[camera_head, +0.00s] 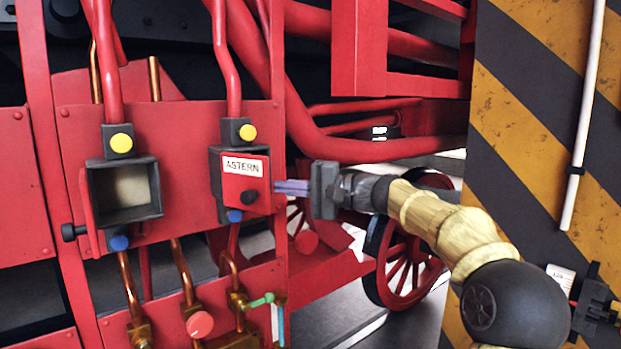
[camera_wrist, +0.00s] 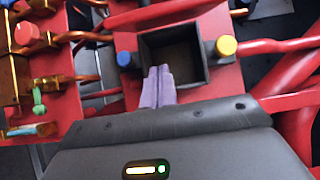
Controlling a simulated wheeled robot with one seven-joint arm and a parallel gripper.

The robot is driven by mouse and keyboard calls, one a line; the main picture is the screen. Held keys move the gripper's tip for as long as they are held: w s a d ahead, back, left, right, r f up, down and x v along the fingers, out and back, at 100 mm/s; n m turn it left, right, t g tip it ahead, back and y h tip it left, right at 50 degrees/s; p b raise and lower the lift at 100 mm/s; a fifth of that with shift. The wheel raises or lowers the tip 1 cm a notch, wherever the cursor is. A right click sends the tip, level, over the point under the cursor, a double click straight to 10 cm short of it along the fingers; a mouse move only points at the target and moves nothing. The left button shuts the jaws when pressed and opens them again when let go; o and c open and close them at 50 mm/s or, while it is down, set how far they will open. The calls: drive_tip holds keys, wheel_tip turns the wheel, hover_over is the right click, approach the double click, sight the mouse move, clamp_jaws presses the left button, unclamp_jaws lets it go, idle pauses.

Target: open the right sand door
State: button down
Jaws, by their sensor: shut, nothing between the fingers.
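The right sand door (camera_head: 242,178) is a red plate lettered ASTERN with a black knob (camera_head: 251,198). In the head view its front still faces me and covers the mouth of the right box. The wrist view looks into that box's dark hollow (camera_wrist: 172,55), so the door stands partly open; its exact angle I cannot tell. My gripper (camera_head: 280,187) is just right of the door, fingers pointing left at it. In the wrist view its purple fingers (camera_wrist: 158,85) are together and empty, overlapping the box's near rim. Whether they touch anything is unclear.
The left box (camera_head: 124,195) stands open, its red door (camera_head: 88,212) swung left. Red pipes (camera_head: 226,60) run above, copper pipes and a green-handled valve (camera_head: 262,300) below. A striped yellow-black wall (camera_head: 520,110) stands at the right, beside my arm.

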sight(245, 177)
drive_tip(key=s+a, duration=0.1)
drive_tip(key=s+a+p, duration=0.1)
drive_tip(key=s, duration=0.1)
drive_tip(key=shift+s, duration=0.2)
drive_tip(key=shift+a+f+b, duration=0.1)
drive_tip(key=shift+b, duration=0.2)
